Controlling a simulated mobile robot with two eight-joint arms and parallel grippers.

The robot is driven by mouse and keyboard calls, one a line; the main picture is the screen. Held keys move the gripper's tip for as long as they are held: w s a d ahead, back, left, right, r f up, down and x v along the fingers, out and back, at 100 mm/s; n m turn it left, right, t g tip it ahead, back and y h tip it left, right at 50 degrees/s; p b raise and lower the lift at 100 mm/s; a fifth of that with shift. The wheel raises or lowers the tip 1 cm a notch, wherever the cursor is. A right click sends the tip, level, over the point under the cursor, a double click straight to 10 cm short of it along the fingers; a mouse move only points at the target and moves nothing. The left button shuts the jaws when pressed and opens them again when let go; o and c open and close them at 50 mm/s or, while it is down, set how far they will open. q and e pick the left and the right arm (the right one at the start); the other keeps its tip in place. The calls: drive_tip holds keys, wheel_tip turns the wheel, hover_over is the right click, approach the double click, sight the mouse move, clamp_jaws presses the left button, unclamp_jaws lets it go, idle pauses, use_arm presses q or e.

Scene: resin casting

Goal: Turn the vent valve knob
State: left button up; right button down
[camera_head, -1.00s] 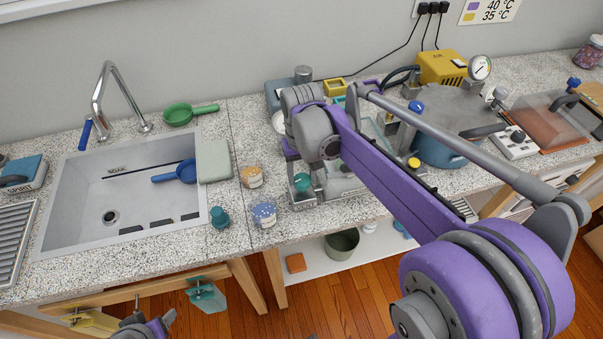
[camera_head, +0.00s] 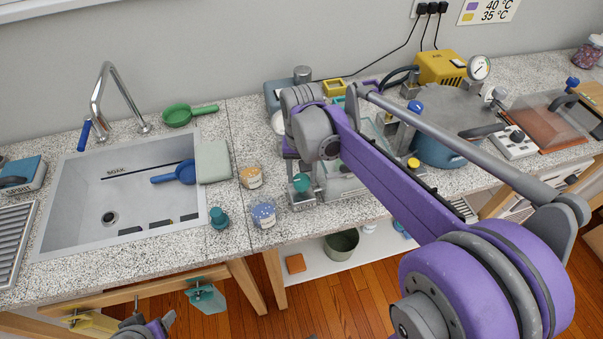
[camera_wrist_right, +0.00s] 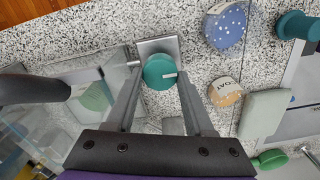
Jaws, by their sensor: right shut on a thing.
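The teal round vent valve knob (camera_head: 301,182) with a short white mark (camera_wrist_right: 170,75) sits on a square metal plate at the front of the worktop, right of the sink. My right gripper (camera_wrist_right: 160,76) reaches down over it and is shut on the knob, one finger on each side in the right wrist view. In the head view my right arm hides part of the fingers and the plate. A small part of my left arm shows at the bottom edge; its gripper is not visible.
A teal stopper-like piece (camera_head: 220,218) is beside the sink (camera_head: 75,215). A clear box (camera_wrist_right: 85,95) stands close to my right gripper. A blue pot (camera_head: 437,150) is farther right.

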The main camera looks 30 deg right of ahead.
sight(301, 178)
drive_tip(key=shift+c, duration=1.4)
unclamp_jaws()
wheel_tip(301, 178, up, 11)
drive_tip(key=shift+p, duration=0.35)
